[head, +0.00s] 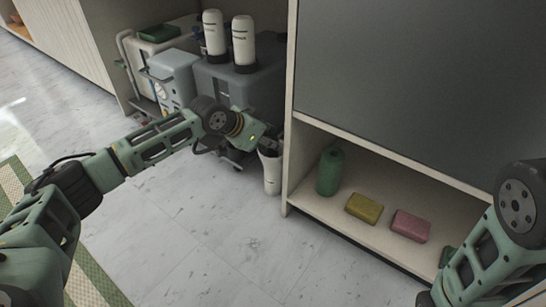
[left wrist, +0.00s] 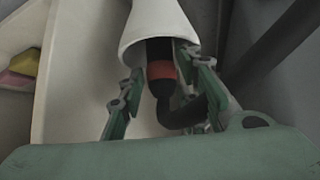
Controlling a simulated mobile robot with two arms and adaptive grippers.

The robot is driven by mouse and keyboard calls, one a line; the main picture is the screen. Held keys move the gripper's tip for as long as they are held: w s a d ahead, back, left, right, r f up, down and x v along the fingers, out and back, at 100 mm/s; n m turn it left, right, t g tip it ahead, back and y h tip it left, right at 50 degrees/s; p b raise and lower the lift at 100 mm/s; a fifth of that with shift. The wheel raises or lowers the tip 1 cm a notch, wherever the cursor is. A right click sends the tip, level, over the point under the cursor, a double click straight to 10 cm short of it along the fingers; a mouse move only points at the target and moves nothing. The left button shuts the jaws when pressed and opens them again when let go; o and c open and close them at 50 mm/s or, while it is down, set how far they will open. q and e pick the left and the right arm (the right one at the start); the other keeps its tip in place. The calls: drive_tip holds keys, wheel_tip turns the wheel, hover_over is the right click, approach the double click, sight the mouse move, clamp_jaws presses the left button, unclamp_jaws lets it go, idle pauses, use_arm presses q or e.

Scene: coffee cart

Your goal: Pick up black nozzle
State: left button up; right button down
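In the left wrist view, the black nozzle (left wrist: 159,51) with a red band points up into the mouth of a white conical container (left wrist: 157,20). A dark curved hose (left wrist: 188,114) runs from its lower end. My left gripper (left wrist: 160,75) has one finger on each side of the nozzle. The fingers look apart, with a thin gap at the left; contact on the right is unclear. In the head view, my left gripper (head: 266,145) is above a white container (head: 271,174) beside the cabinet; the nozzle cannot be made out there. My right arm shows at bottom right, its fingers out of sight.
A low shelf (head: 300,200) at right holds a green bottle (head: 329,172), a yellow block (head: 364,208) and a pink block (head: 410,226). Grey machines (head: 262,85) with two white cylinders (head: 243,42) stand behind my left gripper. The floor in front is clear.

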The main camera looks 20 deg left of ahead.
use_arm(q)
drive_tip(key=shift+c, duration=0.3)
clamp_jaws()
drive_tip(key=shift+r, duration=0.2)
